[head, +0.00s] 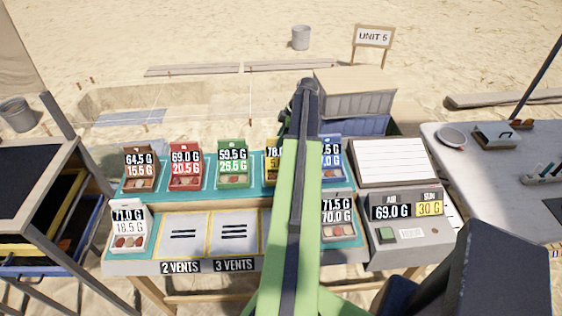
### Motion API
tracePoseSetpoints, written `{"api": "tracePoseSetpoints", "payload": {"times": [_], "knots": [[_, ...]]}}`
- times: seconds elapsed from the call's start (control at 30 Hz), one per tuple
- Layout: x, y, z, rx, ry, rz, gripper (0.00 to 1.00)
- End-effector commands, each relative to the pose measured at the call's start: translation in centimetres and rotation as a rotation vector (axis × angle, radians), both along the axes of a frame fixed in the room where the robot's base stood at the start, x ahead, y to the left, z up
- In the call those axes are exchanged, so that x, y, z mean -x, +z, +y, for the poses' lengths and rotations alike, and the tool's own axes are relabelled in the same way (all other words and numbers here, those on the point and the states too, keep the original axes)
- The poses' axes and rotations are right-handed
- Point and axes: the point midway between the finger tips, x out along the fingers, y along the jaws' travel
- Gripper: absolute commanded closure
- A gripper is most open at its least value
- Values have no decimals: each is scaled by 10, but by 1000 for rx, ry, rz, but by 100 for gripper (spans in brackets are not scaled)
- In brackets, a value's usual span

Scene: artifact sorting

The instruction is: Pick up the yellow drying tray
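The yellow drying tray (271,176) stands in the back row on the teal strip of the work table, between the green tray (234,180) and my arm. Only its left part shows; my green and black arm covers the rest, including most of its weight label, which begins with 78. My arm rises from the bottom of the head view across the middle of the table. I cannot make out the gripper or its fingertips in this view.
Brown (140,185), red (186,180) and blue (331,173) trays share the back row. A white tray (129,238) and a grey tray (340,230) stand in front. A scale (405,232) is at right. Two bare marked pads (184,249) lie left of my arm.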

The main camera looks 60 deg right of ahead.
Motion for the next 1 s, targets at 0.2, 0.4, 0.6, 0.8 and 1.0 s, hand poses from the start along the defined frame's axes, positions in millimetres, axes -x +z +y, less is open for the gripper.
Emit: {"api": "tracePoseSetpoints", "payload": {"times": [0.2, 0.4, 0.6, 0.8, 1.0], "knots": [[0, 0, 0, 2, -1, -1, 100], [0, 0, -1, 2, -1, -1, 100], [0, 0, -1, 2, -1, -2, 100], [-1, 0, -1, 3, 0, -2, 100], [0, 0, -1, 3, -2, -2, 100]]}}
